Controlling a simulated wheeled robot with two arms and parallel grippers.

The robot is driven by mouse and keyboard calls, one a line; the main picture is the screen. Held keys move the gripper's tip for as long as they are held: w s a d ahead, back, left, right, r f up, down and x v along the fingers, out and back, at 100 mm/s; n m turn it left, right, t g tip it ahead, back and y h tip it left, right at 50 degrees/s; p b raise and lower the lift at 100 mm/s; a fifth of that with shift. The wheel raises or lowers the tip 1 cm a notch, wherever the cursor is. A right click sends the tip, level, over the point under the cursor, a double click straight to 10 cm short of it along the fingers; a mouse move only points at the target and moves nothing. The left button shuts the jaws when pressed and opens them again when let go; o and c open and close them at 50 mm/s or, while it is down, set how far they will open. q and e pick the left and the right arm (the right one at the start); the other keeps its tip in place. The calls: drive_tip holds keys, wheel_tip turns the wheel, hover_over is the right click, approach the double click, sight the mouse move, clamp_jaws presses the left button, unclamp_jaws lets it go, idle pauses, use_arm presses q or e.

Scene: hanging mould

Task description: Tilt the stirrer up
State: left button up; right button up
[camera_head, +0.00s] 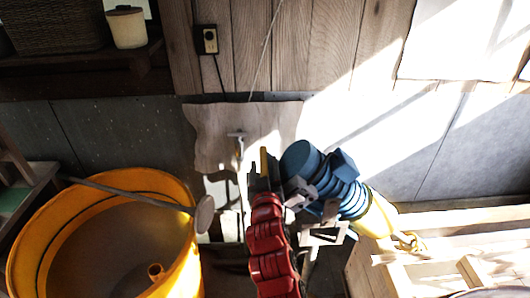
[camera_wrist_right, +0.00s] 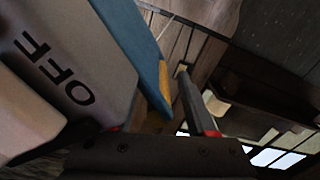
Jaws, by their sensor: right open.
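The stirrer appears to be the blue ribbed motor unit (camera_head: 325,180) with a yellow end, right of centre in the head view. My right gripper (camera_head: 263,172) is at the end of the red arm, just left of the blue unit. Its jaws are open, and a narrow yellow piece (camera_head: 264,160) shows at the fingertips. In the right wrist view, a grey box marked OFF (camera_wrist_right: 65,70) and a blue bar with a yellow end (camera_wrist_right: 150,80) are very close to the fingers. I cannot tell whether they touch. My left gripper is out of view.
A wooden frame (camera_head: 430,278) is at the lower right. A wall outlet (camera_head: 207,40) and a shelf with a pot (camera_head: 127,27) are behind.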

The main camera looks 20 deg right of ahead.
drive_tip(key=shift+w+d, duration=0.1)
drive_tip(key=shift+w, duration=0.2)
drive_tip(key=shift+s+r, duration=0.2)
drive_tip(key=shift+s, duration=0.25)
drive_tip(key=shift+c, duration=0.4)
drive_tip(key=shift+w+f, duration=0.1)
drive_tip(key=shift+w, duration=0.05)
clamp_jaws()
